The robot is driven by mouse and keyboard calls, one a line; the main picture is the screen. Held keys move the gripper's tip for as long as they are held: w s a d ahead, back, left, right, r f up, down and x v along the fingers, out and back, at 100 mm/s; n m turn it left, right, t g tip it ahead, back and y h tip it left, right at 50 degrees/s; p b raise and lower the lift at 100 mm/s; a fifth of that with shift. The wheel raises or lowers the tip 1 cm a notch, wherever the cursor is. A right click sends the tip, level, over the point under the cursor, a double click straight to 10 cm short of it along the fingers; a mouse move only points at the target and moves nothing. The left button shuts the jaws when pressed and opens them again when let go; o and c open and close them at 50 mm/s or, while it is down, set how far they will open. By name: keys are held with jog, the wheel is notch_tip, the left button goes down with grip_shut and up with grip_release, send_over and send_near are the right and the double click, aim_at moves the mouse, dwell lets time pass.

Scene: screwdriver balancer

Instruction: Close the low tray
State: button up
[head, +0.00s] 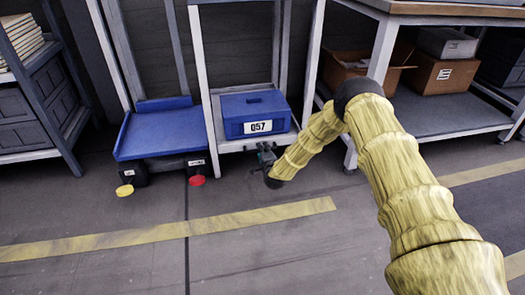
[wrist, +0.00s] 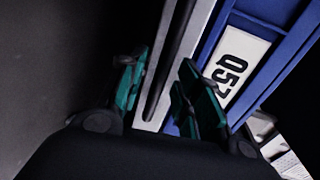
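I cannot tell from these frames how far the tray stands out. My gripper (head: 264,157) is at the tray's front edge, right of its middle. In the wrist view my gripper (wrist: 163,65) has its two green fingers apart, on either side of a dark bar (wrist: 168,58) along the pale tray edge. The blue box (wrist: 258,18) with its label lies beyond. I cannot tell whether a finger touches the bar.
A blue platform (head: 160,143) stands left of the rack, with black bins with a yellow (head: 125,190) and a red (head: 197,180) disc below. A workbench (head: 375,70) with cardboard boxes (head: 440,73) is at right. The floor in front is clear.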

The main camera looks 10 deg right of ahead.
jog(key=v, duration=1)
jog(key=shift+s, duration=0.3)
